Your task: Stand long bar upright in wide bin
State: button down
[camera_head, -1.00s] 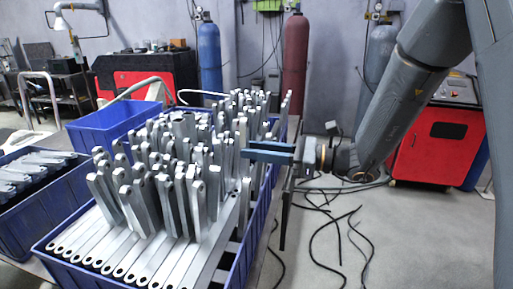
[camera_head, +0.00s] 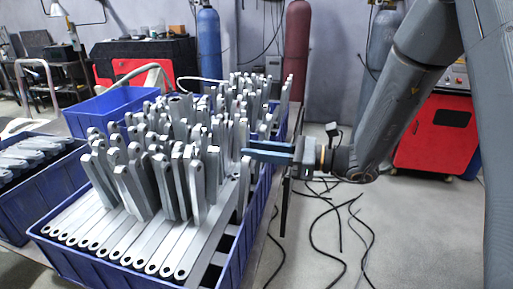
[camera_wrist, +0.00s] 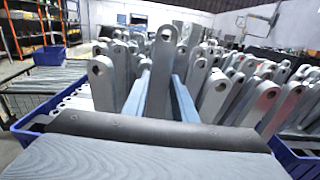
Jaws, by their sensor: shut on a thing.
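The wide blue bin (camera_head: 75,268) is packed with grey metal bars. Several bars stand upright in it, and others lie flat side by side along its front. My gripper (camera_head: 268,152) reaches in from the right over the bin's right side, its blue fingers level and pointing left. In the wrist view the fingers (camera_wrist: 160,100) close on both sides of a long grey bar (camera_wrist: 161,72), which stands upright with its holed end up. The bar's lower end is hidden behind the gripper body in that view, so I cannot tell whether it touches the bin floor.
Upright bars crowd close around my gripper. A smaller blue bin (camera_head: 108,112) stands behind, and another with flat parts (camera_head: 35,205) is at the left. Loose black cables (camera_head: 345,235) lie on the floor at the right, near a red cabinet (camera_head: 437,135).

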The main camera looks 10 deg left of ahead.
jog(key=shift+f, duration=0.1)
dwell(0.3)
jog(key=c, duration=1.4)
grip_release()
jog(key=shift+o, duration=0.2)
jog(key=d+b, duration=0.1)
jog(key=d, duration=0.6)
jog(key=shift+s+d+b, duration=0.3)
jog(key=shift+d+b, duration=0.05)
jog(key=shift+d, duration=0.05)
jog(key=shift+s, duration=0.1)
